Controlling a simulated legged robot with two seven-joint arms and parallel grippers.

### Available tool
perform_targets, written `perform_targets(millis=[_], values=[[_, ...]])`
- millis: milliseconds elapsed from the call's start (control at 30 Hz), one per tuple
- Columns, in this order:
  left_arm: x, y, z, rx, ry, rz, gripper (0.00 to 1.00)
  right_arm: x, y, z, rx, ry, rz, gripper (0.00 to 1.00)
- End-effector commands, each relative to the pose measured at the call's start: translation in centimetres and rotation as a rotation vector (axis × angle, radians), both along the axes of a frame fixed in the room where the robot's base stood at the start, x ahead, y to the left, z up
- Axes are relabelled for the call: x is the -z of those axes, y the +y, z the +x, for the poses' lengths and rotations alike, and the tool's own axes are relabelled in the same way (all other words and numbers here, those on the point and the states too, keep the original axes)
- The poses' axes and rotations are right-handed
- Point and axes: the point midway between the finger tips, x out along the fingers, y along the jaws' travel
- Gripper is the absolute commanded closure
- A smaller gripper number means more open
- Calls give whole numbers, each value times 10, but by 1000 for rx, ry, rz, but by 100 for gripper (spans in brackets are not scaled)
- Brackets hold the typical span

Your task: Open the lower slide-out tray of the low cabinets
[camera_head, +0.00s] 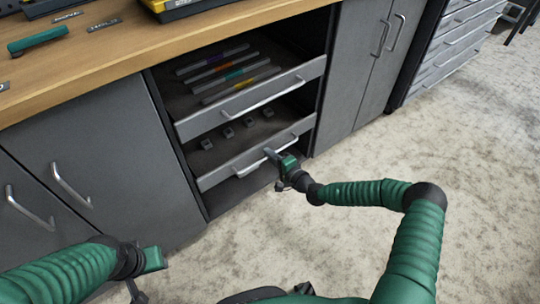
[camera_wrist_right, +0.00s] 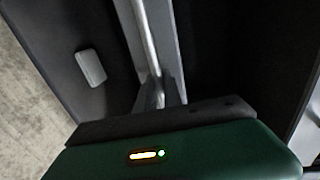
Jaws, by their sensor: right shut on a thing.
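The low cabinet has two slide-out trays. The lower tray (camera_head: 215,178) has a grey front with a metal bar handle (camera_head: 252,166) and several small grey blocks inside. Its front is roughly in line with that of the upper tray (camera_head: 195,127). My right gripper (camera_head: 273,156) is shut on the lower tray's handle; in the right wrist view the handle (camera_wrist_right: 147,38) runs between its fingers (camera_wrist_right: 160,92). My left gripper (camera_head: 145,275) is at the lower left, away from the trays; its fingers are too unclear to judge.
A wooden worktop (camera_head: 110,50) with tools lies above the cabinets. Closed doors (camera_head: 110,150) stand left of the trays and tall doors (camera_head: 368,60) to the right. A grey drawer unit (camera_head: 455,45) is farther right. The carpet (camera_head: 350,235) in front is clear apart from my arms.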

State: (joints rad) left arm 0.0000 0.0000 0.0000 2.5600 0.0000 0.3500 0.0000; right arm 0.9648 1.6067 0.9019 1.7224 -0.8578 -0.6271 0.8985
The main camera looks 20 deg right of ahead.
Motion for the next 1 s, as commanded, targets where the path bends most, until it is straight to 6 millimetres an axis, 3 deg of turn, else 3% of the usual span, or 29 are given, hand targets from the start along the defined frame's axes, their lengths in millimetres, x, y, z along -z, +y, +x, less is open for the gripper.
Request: perform_targets(millis=[633, 833, 1000], values=[[-2, 0, 0, 0, 0, 0, 64, 5, -2, -7, 0, 11, -1, 100], [-9, 0, 0, 0, 0, 0, 64, 4, -11, -32, 0, 14, 0, 100], [-17, 0, 0, 0, 0, 0, 64, 2, -25, -68, 0, 14, 1, 100]])
